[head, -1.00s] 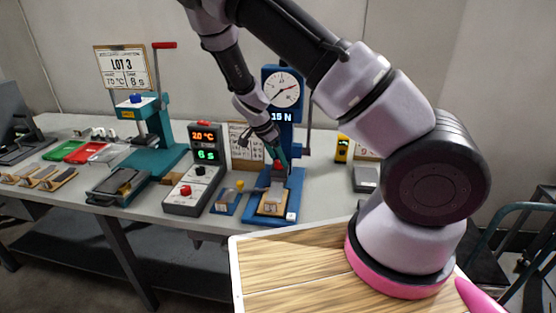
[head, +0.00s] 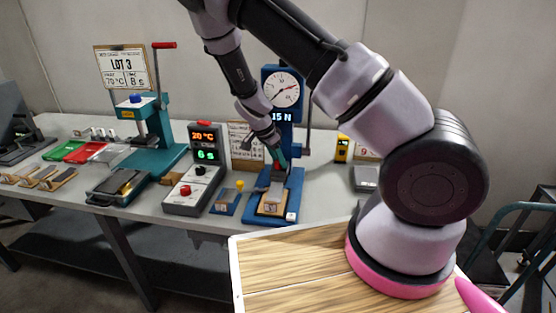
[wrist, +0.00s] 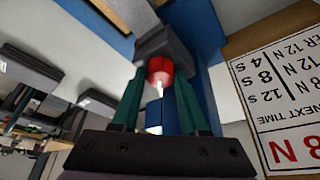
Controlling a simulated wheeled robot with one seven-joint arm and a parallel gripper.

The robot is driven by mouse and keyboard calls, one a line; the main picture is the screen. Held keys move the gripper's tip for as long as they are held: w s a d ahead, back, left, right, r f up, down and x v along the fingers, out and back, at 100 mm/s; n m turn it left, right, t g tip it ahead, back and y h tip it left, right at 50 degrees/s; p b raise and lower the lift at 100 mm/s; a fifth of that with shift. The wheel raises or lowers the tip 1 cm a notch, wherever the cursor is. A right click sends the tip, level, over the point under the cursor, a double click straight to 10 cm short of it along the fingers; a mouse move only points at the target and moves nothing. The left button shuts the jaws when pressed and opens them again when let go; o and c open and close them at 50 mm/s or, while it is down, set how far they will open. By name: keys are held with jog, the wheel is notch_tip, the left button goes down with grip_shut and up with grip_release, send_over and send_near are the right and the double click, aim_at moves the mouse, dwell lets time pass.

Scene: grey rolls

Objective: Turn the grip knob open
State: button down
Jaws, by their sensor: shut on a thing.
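The grip knob (wrist: 160,72) is red and shows in the wrist view between the two green fingers of my gripper (wrist: 156,95). The fingers are shut on it, one on each side. In the head view my gripper (head: 279,160) is at the blue tester (head: 295,140), below its round dial (head: 283,89) and its display reading 15 N. The dark grip block (wrist: 165,45) sits just beyond the knob in the wrist view. I cannot tell how far the knob is turned.
A sample block (head: 272,207) lies on the tester's blue base. A grey control box (head: 190,190) with red knob stands to the left, and a teal press (head: 150,150) farther left. A printed card (wrist: 285,95) is close on the right in the wrist view. A grey scale (head: 366,178) stands at right.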

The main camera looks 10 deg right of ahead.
jog(key=n+t+y, duration=0.1)
jog(key=n, duration=0.3)
jog(key=shift+s+d, duration=0.1)
jog(key=shift+d, duration=0.05)
jog(key=n+t+y, duration=0.1)
jog(key=n, duration=0.3)
jog(key=shift+d+n, duration=0.1)
jog(key=shift+n, duration=0.3)
jog(key=n+y, duration=0.2)
jog(key=n, duration=0.2)
jog(key=shift+d+t, duration=0.15)
jog(key=shift+t, duration=0.25)
jog(key=shift+n+y, duration=0.8)
jog(key=shift+n, duration=1.4)
jog(key=shift+g, duration=0.3)
jog(key=shift+c, duration=2)
grip_release()
